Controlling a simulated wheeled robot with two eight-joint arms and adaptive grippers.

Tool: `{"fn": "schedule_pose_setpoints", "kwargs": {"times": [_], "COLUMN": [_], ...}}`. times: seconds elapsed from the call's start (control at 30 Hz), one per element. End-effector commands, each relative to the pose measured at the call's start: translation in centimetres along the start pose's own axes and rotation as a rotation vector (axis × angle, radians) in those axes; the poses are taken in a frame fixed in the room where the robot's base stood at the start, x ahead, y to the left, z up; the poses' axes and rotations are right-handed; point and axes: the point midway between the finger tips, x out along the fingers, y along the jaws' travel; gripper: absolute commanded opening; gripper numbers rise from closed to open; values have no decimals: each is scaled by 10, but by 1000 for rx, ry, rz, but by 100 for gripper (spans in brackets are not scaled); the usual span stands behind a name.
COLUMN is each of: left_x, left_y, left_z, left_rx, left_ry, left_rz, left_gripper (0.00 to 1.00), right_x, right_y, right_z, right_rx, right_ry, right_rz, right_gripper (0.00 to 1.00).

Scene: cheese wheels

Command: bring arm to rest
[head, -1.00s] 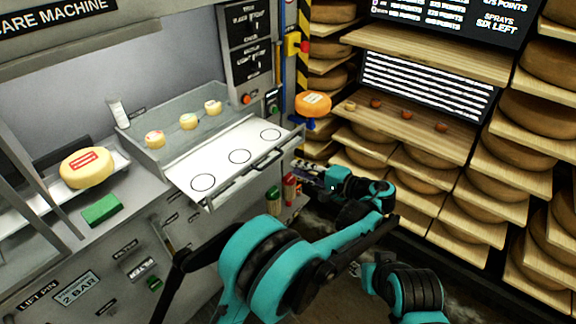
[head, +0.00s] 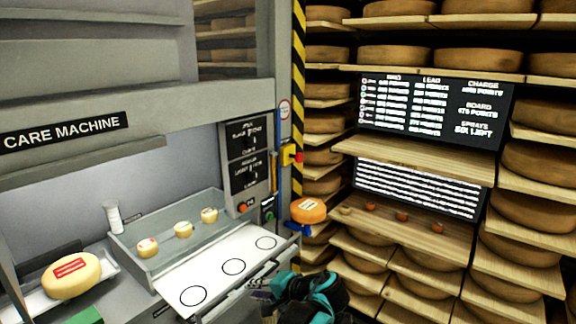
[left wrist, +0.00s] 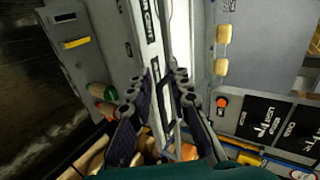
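My left gripper (head: 262,286) is low in the head view, in front of the pulled-out white drawer (head: 216,272) with its row of marked circles. In the left wrist view its two dark fingers (left wrist: 157,85) stand apart, with the drawer's front edge and handle (left wrist: 165,98) showing between and beyond them. I see nothing held; whether a finger touches the handle I cannot tell. The rest of my left arm is cut off by the bottom of the head view. My right gripper is not in view.
Three small cheeses (head: 183,230) stand in the grey tray behind the drawer. A large labelled cheese (head: 71,276) lies at left. An orange cheese (head: 309,210) sits on a blue holder beside the striped post (head: 298,105). Cheese shelves (head: 415,148) fill the right.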

Motion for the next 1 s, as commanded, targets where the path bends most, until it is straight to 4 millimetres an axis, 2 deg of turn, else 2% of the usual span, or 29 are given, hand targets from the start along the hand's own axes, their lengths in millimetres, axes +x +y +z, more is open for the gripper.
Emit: {"fn": "schedule_pose_setpoints", "kwargs": {"times": [0.03,0.23,0.4,0.5,0.6,0.7,1.0], "left_x": [7,12,1,-8,-17,-23,-29], "left_y": [-8,-7,14,30,46,58,69], "left_z": [27,116,182,212,233,246,254], "left_rx": [-32,-191,-378,-502,-620,-714,-805], "left_ry": [-3,25,67,98,128,154,181], "left_rz": [64,314,500,590,659,705,746], "left_gripper": [18,18,18,18,18,18,18], "right_x": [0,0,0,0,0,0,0], "right_y": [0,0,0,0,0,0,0], "right_z": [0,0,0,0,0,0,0], "right_rx": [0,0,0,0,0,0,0], "right_ry": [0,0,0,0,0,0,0], "right_rz": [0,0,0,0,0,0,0], "right_gripper": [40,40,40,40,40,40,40]}}
